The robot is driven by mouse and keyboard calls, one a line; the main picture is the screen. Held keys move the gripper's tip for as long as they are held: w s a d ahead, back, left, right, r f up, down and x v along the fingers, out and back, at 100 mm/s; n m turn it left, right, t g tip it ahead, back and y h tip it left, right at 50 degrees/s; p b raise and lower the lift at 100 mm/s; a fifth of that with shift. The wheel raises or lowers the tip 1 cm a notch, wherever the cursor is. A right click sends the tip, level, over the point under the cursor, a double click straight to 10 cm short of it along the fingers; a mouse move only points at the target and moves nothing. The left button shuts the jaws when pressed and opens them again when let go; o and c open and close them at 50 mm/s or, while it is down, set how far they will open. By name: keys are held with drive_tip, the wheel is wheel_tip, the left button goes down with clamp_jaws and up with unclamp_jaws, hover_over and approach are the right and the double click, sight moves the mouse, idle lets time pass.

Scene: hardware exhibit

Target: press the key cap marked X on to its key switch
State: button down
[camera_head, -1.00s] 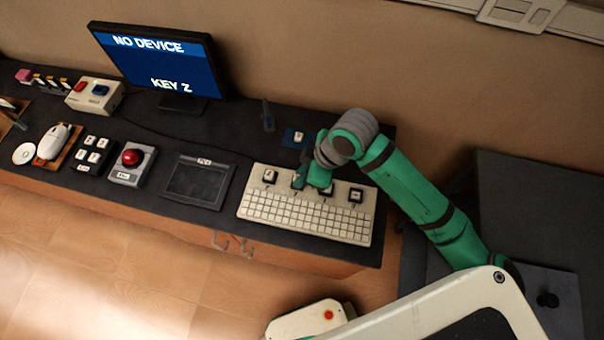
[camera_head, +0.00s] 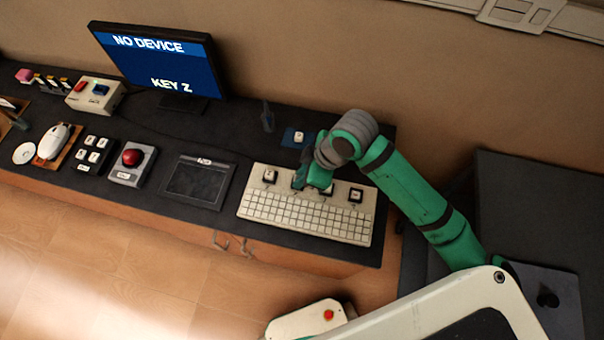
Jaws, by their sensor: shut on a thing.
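A cream keyboard (camera_head: 306,218) lies at the right end of the dark desk. Along its back edge are large key positions: one at the left (camera_head: 269,177) and one at the right (camera_head: 356,194) show. My gripper (camera_head: 303,184) points down over the middle of that back row, between these two. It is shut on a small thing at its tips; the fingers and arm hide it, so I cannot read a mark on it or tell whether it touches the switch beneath.
A small blue pad (camera_head: 297,138) with a pale cap stands behind the keyboard. Left of it lie a dark tablet (camera_head: 197,182), a red button box (camera_head: 133,160), a block of white keys (camera_head: 93,153) and a mouse (camera_head: 54,142). The monitor (camera_head: 158,62) reads "NO DEVICE" and "KEY Z".

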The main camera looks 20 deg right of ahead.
drive_tip(key=shift+f, duration=0.15)
drive_tip(key=c, duration=1.1)
unclamp_jaws()
drive_tip(key=shift+r, duration=3.5)
